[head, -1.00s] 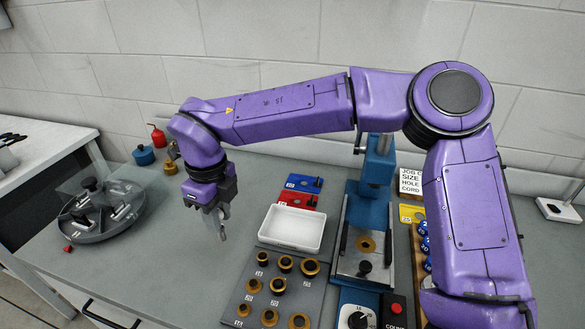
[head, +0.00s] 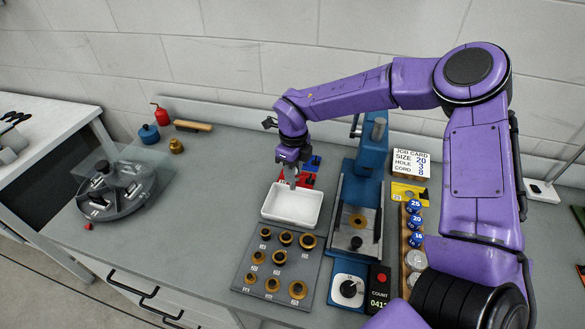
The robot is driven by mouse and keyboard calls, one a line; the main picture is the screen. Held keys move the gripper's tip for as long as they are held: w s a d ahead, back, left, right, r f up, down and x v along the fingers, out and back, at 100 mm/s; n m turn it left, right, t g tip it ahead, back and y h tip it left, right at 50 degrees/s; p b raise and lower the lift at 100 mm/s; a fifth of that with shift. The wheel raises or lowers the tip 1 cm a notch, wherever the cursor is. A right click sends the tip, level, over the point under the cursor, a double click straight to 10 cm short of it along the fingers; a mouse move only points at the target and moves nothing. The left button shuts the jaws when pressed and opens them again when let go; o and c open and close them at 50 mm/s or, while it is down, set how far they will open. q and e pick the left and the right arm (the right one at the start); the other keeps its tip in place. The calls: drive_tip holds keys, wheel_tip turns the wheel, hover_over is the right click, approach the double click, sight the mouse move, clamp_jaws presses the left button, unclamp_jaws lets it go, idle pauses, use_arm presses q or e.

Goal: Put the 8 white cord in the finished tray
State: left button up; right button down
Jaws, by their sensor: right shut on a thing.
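My right gripper (head: 292,184) points down over the back edge of the white tray (head: 276,216). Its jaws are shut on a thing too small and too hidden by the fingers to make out. The white tray is shallow, rectangular and looks empty; it stands behind the grey board of brass rings. I cannot pick out a white cord for certain. A job card (head: 411,163) at the back reads size 20, hole 3, cord 8. My left gripper is not in view.
A round grey carousel (head: 125,207) with a clear cover stands at the left. A blue press (head: 370,150) stands right of the tray. The ring board (head: 240,280) is in front. Bare bench lies between carousel and tray.

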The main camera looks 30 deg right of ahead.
sight(293, 188)
wheel_tip(293, 188, down, 8)
drive_tip(key=b, duration=0.6)
drive_tip(key=shift+r, duration=0.1)
drive_tip(key=shift+f+b, duration=0.4)
drive_tip(key=shift+f, duration=0.25)
drive_tip(key=c, duration=0.8)
unclamp_jaws()
drive_tip(key=shift+r, duration=0.1)
